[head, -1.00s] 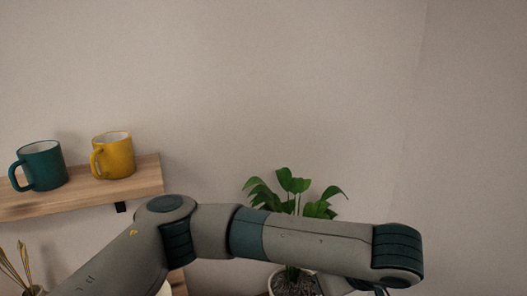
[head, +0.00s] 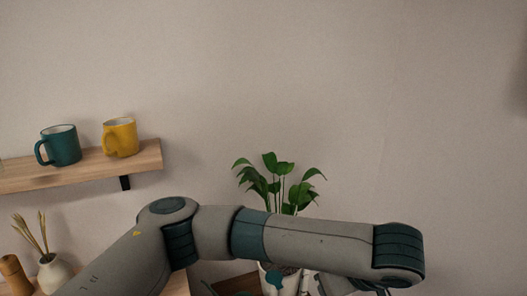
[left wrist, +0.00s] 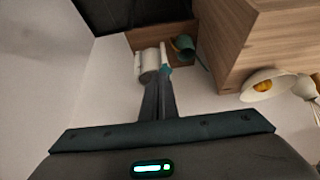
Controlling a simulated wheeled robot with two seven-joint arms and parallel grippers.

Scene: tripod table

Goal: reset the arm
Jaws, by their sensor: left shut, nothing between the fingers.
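My left arm (head: 300,238) comes in from the lower left of the head view and reaches across to the right, bent at its joints. Its gripper is not clear there, below the arm's right end at the bottom edge. In the left wrist view my left gripper (left wrist: 160,80) is shut and holds nothing, its dark fingers together. A pale cylindrical thing (left wrist: 150,64) shows beyond the fingertips; I cannot tell what it is. My right gripper is in neither view.
A wooden shelf (head: 85,172) on the left wall holds a teal mug (head: 64,146) and a yellow mug (head: 121,138). A potted plant (head: 278,185) stands behind my arm. A vase (head: 55,274) with dried stems is lower left. A cream lamp-like shade (left wrist: 264,82) shows in the left wrist view.

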